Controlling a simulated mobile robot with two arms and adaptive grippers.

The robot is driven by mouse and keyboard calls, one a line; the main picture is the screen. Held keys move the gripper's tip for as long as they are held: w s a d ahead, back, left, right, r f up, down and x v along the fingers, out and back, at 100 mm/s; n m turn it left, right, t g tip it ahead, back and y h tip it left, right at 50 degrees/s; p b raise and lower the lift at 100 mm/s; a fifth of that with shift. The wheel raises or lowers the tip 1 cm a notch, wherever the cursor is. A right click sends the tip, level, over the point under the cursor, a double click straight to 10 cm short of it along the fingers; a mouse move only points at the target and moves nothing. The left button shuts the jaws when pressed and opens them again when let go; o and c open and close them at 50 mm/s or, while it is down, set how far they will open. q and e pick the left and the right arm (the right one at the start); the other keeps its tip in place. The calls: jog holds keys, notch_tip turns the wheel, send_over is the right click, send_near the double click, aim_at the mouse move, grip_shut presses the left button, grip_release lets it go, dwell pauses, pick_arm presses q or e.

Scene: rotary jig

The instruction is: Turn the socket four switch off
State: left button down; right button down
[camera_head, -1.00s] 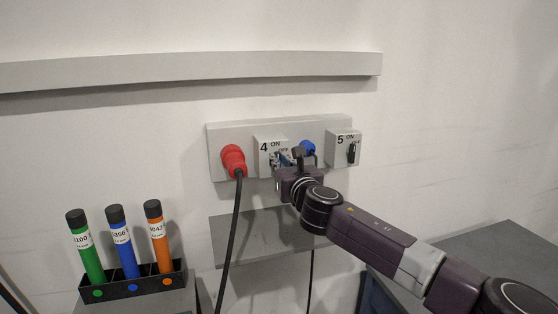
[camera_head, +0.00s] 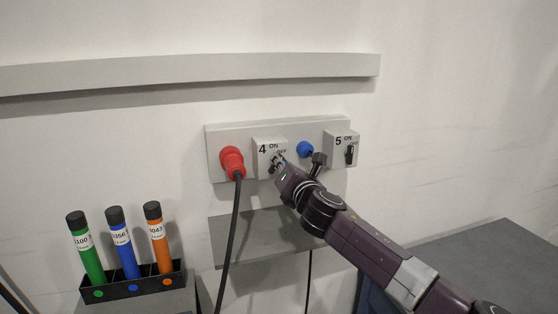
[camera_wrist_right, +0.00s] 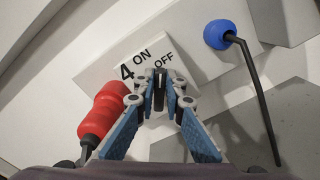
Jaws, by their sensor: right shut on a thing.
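The socket four switch is a dark handle (camera_wrist_right: 159,91) on a light grey box (camera_head: 265,145) marked 4, ON and OFF. My right gripper (camera_head: 278,163) reaches it from the lower right. In the right wrist view, its blue-padded fingers (camera_wrist_right: 160,92) are shut on the handle, one on each side. The handle's upper end points towards the OFF lettering in that view. The fingers hide part of the handle and of the box face. My left gripper is not in view.
A red plug (camera_head: 232,162) with a black cable is left of the switch; a blue plug (camera_head: 305,149) is right. Box 5 (camera_head: 342,138) has its own switch. A rack (camera_head: 133,284) holds three coloured tubes at lower left. A grey ledge (camera_head: 190,72) runs above.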

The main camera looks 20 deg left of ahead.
jog(key=m, duration=0.7)
jog(key=f+m, duration=0.1)
jog(key=m, duration=0.2)
jog(key=shift+w+d+f+m, duration=0.1)
jog(key=shift+w+d+m, duration=0.15)
jog(key=shift+m, duration=0.15)
dwell(0.4)
jog(key=c, duration=2)
grip_release()
jog(key=shift+v, duration=6.1)
jog(key=shift+w+f, duration=0.15)
jog(key=shift+f, duration=0.05)
